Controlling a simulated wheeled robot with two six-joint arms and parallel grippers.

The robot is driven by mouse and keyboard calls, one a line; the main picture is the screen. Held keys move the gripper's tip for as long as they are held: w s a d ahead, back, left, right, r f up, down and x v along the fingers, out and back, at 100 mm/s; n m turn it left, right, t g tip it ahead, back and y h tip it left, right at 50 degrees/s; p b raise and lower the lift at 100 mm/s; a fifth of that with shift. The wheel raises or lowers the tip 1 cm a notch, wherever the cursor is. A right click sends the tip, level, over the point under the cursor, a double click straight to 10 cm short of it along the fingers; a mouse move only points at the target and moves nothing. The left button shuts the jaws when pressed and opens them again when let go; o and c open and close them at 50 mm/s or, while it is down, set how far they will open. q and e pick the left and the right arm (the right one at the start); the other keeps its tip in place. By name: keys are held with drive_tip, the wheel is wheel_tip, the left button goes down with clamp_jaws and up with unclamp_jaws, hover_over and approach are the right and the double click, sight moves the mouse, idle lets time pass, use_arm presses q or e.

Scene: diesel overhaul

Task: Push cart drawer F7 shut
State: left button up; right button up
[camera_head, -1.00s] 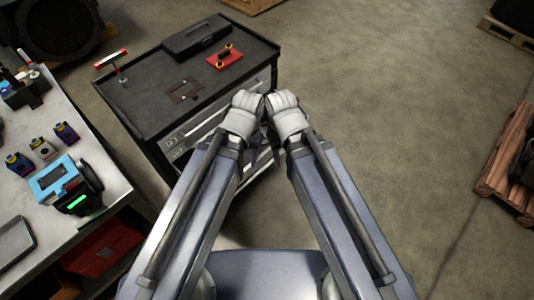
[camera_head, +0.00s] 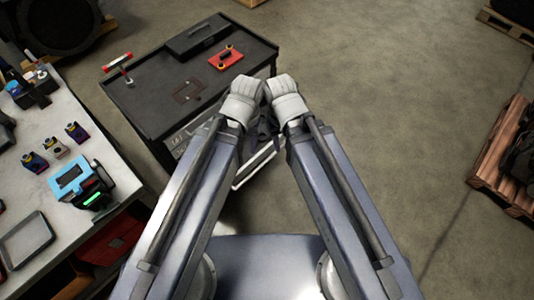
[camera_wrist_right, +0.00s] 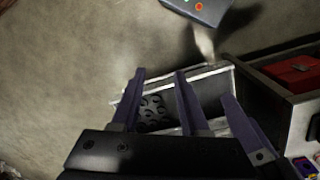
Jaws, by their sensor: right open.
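The black tool cart (camera_head: 152,100) stands ahead, its front facing me. A pulled-out drawer (camera_head: 258,166) with a pale rim shows low between my forearms. In the right wrist view the open drawer (camera_wrist_right: 217,87) holds a dark part with round holes (camera_wrist_right: 153,107). No drawer label is readable. My right gripper (camera_wrist_right: 182,85) is open, its purple fingers over the drawer area; contact cannot be told. A third purple finger (camera_wrist_right: 190,105) shows between them. My left wrist (camera_head: 241,102) is beside my right wrist (camera_head: 285,102) at the cart's front edge; the left gripper's fingers are mostly hidden.
A black case (camera_head: 197,34) and a red tray (camera_head: 226,57) lie on the cart top. A workbench (camera_head: 120,183) with a blue device (camera_head: 70,179) stands at left. A red box (camera_head: 110,240) sits beneath it. A pallet (camera_head: 488,178) is at far right; the floor between is clear.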

drive_tip(key=w+f+b, duration=0.2)
drive_tip(key=f+b, duration=0.1)
drive_tip(key=w+d+f+m+b, duration=0.1)
drive_tip(key=w+f+b, duration=0.1)
drive_tip(key=f+b, duration=0.1)
drive_tip(key=w+f+m+t+y+b, duration=0.1)
drive_tip(key=w+f+b, duration=0.1)
drive_tip(key=f+b, duration=0.1)
drive_tip(key=shift+w+d+f, duration=0.2)
drive_tip(key=shift+f, duration=0.15)
drive_tip(key=c, duration=0.6)
drive_tip(key=w+d+f+m+b, duration=0.1)
drive_tip(key=w+f+b, duration=0.2)
drive_tip(key=w+d+f+m+t+b, duration=0.1)
drive_tip(key=w+f+b, duration=0.2)
drive_tip(key=b, duration=0.1)
drive_tip(key=w+d+f+m+t+y+b, duration=0.1)
drive_tip(key=w+d+f+b, duration=0.1)
drive_tip(key=f+b, duration=0.2)
drive_tip(key=shift+w, duration=0.4)
clamp_jaws()
drive_tip(key=w+d+f+m+t+b, duration=0.4)
drive_tip(key=w+d+f+m+b, duration=0.2)
drive_tip(key=w+d+f+b, duration=0.7)
drive_tip(key=f+b, duration=0.1)
drive_tip(key=b, duration=0.3)
drive_tip(key=shift+w+d+t+b, duration=0.15)
drive_tip(key=shift+t+b, duration=0.15)
drive_tip(key=shift+b, duration=0.1)
